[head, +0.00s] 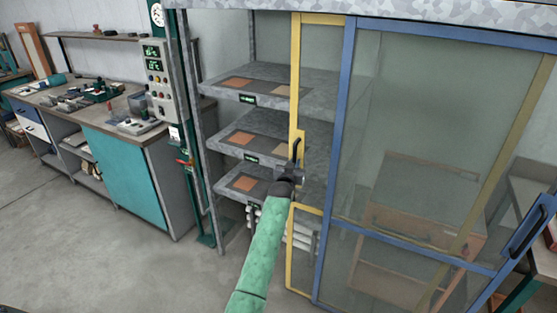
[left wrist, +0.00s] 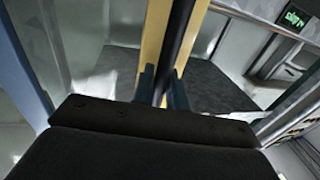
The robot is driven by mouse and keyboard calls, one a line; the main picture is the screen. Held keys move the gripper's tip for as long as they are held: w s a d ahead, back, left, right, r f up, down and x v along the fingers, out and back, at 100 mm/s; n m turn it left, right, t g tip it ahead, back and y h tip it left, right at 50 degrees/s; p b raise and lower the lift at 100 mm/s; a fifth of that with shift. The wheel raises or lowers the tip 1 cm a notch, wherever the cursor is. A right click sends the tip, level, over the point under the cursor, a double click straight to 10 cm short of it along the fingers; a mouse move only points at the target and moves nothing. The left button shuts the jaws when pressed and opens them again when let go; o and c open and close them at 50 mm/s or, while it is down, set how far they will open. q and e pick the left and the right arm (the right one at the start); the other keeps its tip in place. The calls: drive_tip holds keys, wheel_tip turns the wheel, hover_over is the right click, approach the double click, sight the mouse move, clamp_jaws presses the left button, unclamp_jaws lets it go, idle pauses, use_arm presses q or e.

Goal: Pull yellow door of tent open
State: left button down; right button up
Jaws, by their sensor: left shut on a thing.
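The yellow door (head: 295,75) of the tent is a glazed yellow frame. Its left upright stands in front of the shelves, and the rest runs behind a blue-framed door (head: 346,110). A dark vertical handle (head: 297,147) sits on the yellow upright. My left gripper (head: 294,168) is shut on this handle. In the left wrist view, the two fingers (left wrist: 161,88) lie on either side of the dark handle bar (left wrist: 180,40), with the yellow upright (left wrist: 153,45) behind it. My right gripper is out of view.
Left of the yellow upright, grey shelves (head: 240,152) with brown square pads show unglazed. A control box (head: 160,75) on a green post and a workbench (head: 120,128) stand further left. The blue door has a dark handle (head: 527,232) at right. The floor (head: 110,255) at left front is clear.

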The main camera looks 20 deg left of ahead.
sight(307, 161)
use_arm(q)
drive_tip(key=d, duration=0.3)
drive_tip(key=shift+s+d, duration=0.15)
drive_tip(key=shift+d, duration=0.55)
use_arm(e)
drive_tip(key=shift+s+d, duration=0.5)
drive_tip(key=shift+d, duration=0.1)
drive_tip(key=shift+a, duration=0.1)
